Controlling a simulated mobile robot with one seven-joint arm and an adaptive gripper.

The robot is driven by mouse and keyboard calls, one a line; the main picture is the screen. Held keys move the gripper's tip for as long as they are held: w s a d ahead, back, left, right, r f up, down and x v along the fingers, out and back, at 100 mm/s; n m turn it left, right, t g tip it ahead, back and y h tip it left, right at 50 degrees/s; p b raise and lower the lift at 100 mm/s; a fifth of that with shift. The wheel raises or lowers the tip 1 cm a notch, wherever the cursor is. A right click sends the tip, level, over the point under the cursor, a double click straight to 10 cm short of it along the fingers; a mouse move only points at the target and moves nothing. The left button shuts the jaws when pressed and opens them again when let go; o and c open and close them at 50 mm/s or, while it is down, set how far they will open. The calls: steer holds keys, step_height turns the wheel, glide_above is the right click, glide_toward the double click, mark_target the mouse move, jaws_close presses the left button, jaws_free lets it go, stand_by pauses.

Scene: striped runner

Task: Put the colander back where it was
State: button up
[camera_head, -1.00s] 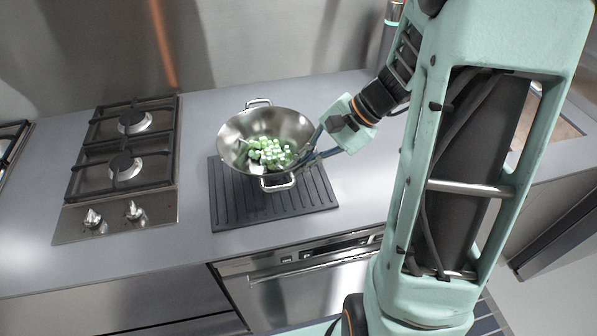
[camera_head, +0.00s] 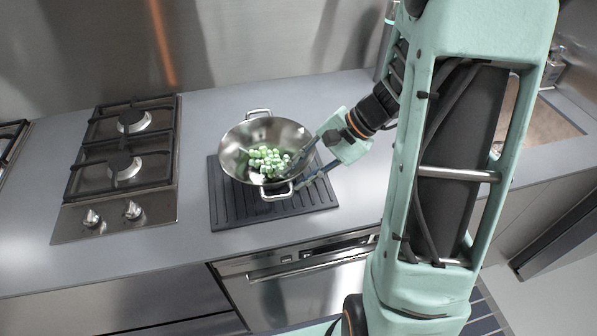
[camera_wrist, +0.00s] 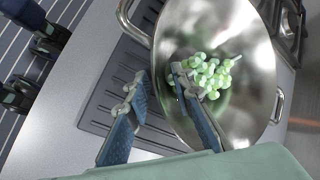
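The colander (camera_head: 290,135) is a shiny steel bowl with two loop handles. It stands upright on the dark ribbed mat (camera_head: 228,208) and holds green grapes (camera_head: 268,158). In the wrist view the colander (camera_wrist: 240,50) fills the upper right, with the grapes (camera_wrist: 208,75) inside. My gripper (camera_head: 306,168) is at the colander's right front side. In the wrist view my gripper (camera_wrist: 158,80) has its fingers spread apart, one over the inside of the bowl and one outside the rim. The underside of the colander is hidden.
A gas hob (camera_head: 120,160) lies to the left of the mat. A steel wall stands behind the grey counter (camera_head: 350,95). An oven front (camera_head: 300,285) is below the counter's edge. Bare counter lies on both sides of the mat.

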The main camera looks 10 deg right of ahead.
steer(key=shift+r, duration=0.2)
steer(key=v, duration=1.2)
steer(key=shift+f, duration=0.1)
